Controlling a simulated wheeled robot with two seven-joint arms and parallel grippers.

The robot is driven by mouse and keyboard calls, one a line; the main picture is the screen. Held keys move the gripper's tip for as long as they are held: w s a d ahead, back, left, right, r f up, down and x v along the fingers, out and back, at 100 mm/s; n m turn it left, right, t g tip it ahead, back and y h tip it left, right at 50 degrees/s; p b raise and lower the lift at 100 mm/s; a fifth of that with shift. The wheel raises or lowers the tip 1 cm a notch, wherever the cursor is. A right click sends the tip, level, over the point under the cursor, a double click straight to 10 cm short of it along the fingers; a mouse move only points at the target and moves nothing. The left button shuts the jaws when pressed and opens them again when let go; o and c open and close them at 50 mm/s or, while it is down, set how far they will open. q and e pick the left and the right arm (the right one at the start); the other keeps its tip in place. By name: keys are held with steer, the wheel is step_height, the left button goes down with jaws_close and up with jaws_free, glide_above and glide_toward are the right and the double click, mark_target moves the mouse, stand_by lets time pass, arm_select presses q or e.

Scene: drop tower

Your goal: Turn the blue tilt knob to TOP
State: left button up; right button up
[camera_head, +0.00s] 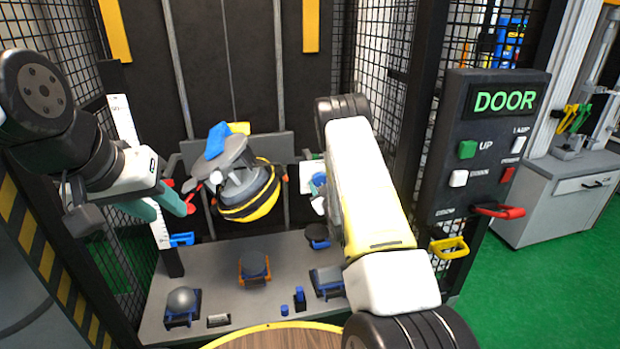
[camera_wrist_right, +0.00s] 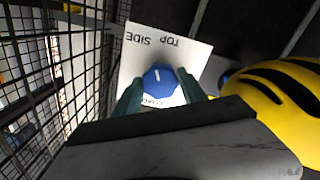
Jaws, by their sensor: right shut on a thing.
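The blue tilt knob (camera_wrist_right: 158,82) sits on a white plate (camera_wrist_right: 133,68) in the right wrist view. The plate's words SIDE and TOP appear upside down above the knob; a third label below it is mostly hidden. The knob's white mark points up in the picture, roughly towards SIDE, left of TOP. My right gripper (camera_wrist_right: 160,92) has its teal fingers on both sides of the knob and is shut on it. In the head view the knob (camera_head: 319,180) is partly hidden by my right arm. My left gripper (camera_head: 163,207) is open and empty near the white scale.
A black-and-yellow round object (camera_head: 250,205) hangs in the tower's middle, close to my right gripper. Several small fixtures stand on the grey shelf (camera_head: 215,265) below. The DOOR panel (camera_head: 490,150) stands right of my right arm. Wire mesh flanks the tower.

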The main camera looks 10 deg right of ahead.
steer(key=m, duration=0.5)
steer(key=shift+f, duration=0.1)
steer(key=shift+a+m, duration=0.1)
steer(key=shift+m, duration=0.2)
stand_by(0.4)
steer(key=o, duration=1.4)
steer(key=shift+s, duration=0.15)
steer(key=s, duration=0.7)
steer(key=shift+s+d, duration=0.2)
steer(key=shift+s, duration=0.1)
steer(key=shift+s, duration=0.1)
